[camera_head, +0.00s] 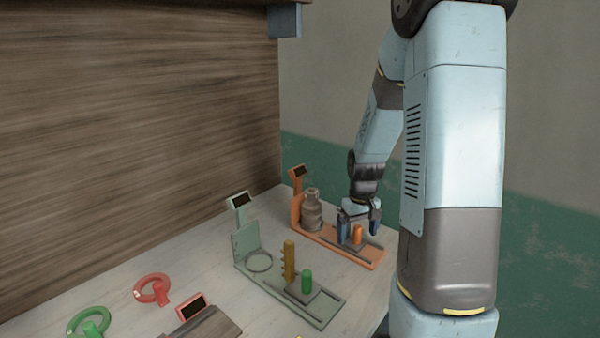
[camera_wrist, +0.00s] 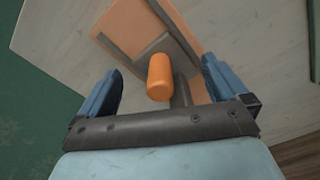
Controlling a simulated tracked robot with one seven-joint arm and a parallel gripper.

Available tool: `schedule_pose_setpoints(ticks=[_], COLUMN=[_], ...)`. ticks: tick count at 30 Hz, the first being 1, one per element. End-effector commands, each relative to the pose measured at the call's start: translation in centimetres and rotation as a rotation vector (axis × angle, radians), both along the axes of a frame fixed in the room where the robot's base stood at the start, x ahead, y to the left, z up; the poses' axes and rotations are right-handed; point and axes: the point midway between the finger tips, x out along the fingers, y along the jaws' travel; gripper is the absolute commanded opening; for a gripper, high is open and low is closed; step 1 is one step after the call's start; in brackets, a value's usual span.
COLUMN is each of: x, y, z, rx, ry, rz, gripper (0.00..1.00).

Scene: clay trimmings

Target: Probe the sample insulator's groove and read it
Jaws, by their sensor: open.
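An orange gauge stand (camera_head: 339,246) with a small dark screen (camera_head: 298,171) on its post stands at the back right of the table. A grey-brown ribbed insulator (camera_head: 312,212) stands upright at its left end. An orange knob (camera_head: 358,234) rises from a grey slide on the stand's rail. My gripper (camera_head: 359,229) is open, pointing down over the knob, one finger on either side. In the wrist view the orange knob (camera_wrist: 160,77) lies between the fingers with a gap on each side. The screen's reading is too small to make out.
A green stand (camera_head: 318,311) with an empty ring seat, a mustard notched post (camera_head: 289,262) and a green knob (camera_head: 307,281) is nearer. A red ring handle (camera_head: 152,289) and a green one (camera_head: 88,322) lie left.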

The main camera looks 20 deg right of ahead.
Motion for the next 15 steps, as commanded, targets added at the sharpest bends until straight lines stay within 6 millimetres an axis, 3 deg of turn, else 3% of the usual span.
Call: schedule_pose_setpoints(ticks=[1,6,15], x=[-0.8,-0.8,-0.6], y=[0.0,0.0,0.0], z=[-0.9,-0.7,2.1], rx=[0.005,0.005,0.005], ry=[0.025,0.025,0.018], rz=[-0.003,-0.003,-0.002], gripper=[1.0,1.0,1.0])
